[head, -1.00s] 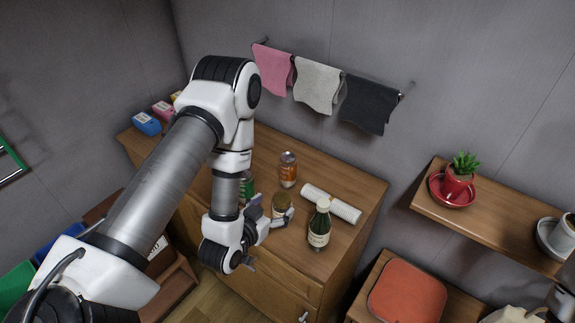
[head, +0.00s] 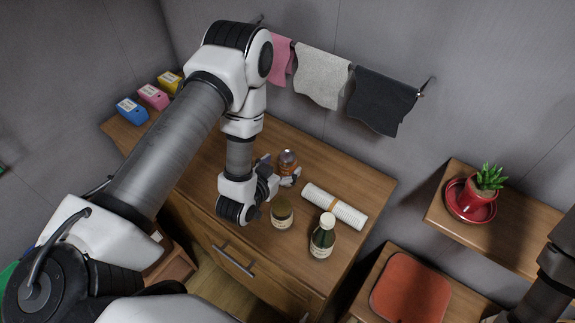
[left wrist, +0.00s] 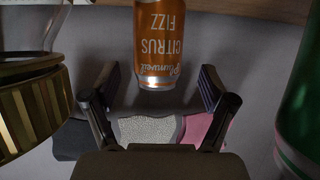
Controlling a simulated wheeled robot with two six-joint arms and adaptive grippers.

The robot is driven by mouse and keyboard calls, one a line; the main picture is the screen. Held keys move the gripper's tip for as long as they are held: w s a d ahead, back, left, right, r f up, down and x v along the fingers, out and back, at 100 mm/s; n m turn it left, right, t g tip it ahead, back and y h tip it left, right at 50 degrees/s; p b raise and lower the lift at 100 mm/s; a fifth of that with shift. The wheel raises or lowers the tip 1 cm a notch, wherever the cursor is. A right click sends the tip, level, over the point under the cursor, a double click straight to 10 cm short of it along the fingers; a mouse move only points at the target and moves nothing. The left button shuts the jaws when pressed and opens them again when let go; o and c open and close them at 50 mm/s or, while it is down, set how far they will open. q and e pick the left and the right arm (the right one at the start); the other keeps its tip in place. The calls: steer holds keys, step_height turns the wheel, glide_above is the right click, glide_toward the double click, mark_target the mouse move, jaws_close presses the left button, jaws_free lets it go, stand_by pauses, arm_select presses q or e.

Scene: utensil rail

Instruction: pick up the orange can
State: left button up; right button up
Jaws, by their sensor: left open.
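The orange can (head: 287,160) stands upright on the wooden cabinet top, partly hidden by my left gripper. In the left wrist view the can (left wrist: 158,42) appears upside down with a "Citrus Fizz" label. My left gripper (head: 278,171) is open and close beside the can, at its near side. In the left wrist view the two fingers of the gripper (left wrist: 156,78) are spread, with the can ahead between them. No contact is visible. My right gripper is out of view; only part of my right arm shows at the lower right.
A gold-lidded jar (head: 281,214) stands just in front of the gripper, with a green bottle (head: 322,238) to its right. A white roll (head: 334,206) lies right of the can. A green object (left wrist: 302,115) is at the right in the wrist view. Towels (head: 322,75) hang behind.

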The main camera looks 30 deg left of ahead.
arm_select(q)
steer(key=p+x, duration=0.1)
steer(key=x, duration=0.3)
steer(key=shift+d+r, duration=0.1)
steer(key=c, duration=0.9)
steer(key=shift+r, duration=0.15)
